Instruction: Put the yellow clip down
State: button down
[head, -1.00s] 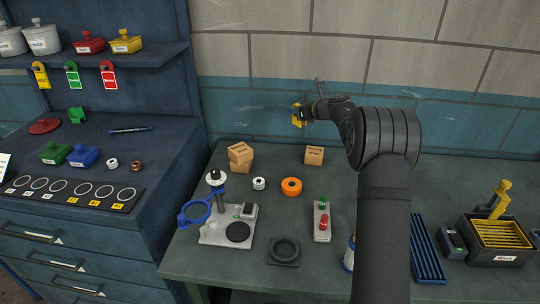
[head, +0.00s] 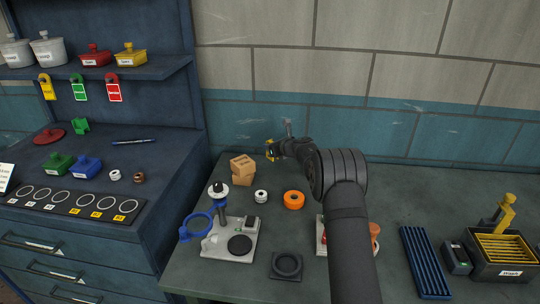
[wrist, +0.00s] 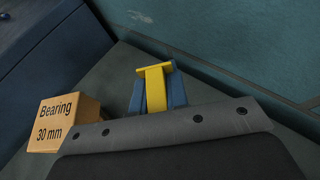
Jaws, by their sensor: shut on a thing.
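The yellow clip (head: 269,152) is held at the tip of my gripper (head: 273,150), above the back of the green-grey workbench, near the teal wall. In the wrist view, the yellow clip (wrist: 155,88) shows as a T shape between the two blue fingers of my gripper (wrist: 158,95). My gripper is shut on it. It appears raised above the bench; the exact gap cannot be told. The lower part of the clip is hidden by the gripper body in the wrist view.
An orange ring (head: 293,200) and a white ring (head: 261,196) lie in front. A stand with a blue loop (head: 196,227) is front left. My arm hides part of the bench.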

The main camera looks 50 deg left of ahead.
jog(key=shift+f, duration=2)
jog(key=shift+f, duration=0.15)
jog(key=c, duration=1.4)
grip_release()
jog(key=v, duration=1.2)
